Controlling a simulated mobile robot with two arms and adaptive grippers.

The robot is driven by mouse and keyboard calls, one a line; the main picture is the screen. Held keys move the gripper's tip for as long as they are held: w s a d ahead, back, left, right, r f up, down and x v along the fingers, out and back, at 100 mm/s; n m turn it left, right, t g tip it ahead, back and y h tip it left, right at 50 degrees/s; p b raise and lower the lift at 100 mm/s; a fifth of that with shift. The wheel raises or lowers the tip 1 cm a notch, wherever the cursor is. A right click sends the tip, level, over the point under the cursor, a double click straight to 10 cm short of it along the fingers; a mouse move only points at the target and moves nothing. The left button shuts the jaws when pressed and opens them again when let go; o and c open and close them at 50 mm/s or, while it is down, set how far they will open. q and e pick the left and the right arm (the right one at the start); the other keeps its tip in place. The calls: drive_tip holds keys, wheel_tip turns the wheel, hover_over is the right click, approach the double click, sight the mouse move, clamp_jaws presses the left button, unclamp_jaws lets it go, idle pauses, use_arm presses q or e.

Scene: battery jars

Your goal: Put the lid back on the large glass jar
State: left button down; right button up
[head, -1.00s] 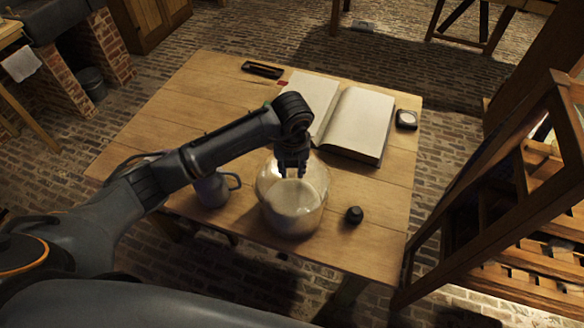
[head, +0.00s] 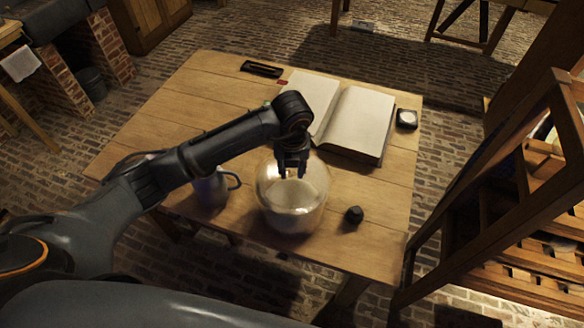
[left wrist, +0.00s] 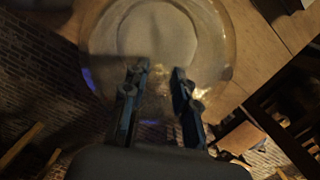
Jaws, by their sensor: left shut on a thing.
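The large glass jar (head: 291,222) is a clear, round vessel with a pale filling, standing near the table's front edge. My left gripper (head: 292,174) points down over the jar's upper part. The left wrist view shows the round glass (left wrist: 105,45) from above, with my two fingers (left wrist: 161,72) across its lower edge and a gap between them. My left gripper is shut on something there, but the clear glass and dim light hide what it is. I cannot make out the lid as a separate thing. My right gripper is not in view.
A blue-grey mug (head: 211,189) stands close left of the jar and a small dark round object (head: 354,215) close right. An open book (head: 357,124) lies behind. The wooden table (head: 168,112) is clear at left. A wooden rack (head: 540,190) stands at right.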

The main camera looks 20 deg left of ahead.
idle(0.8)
use_arm(q)
drive_tip(key=shift+c, duration=2.4)
unclamp_jaws()
drive_tip(key=shift+r+p, duration=2.05)
drive_tip(key=shift+r, duration=1.5)
clamp_jaws()
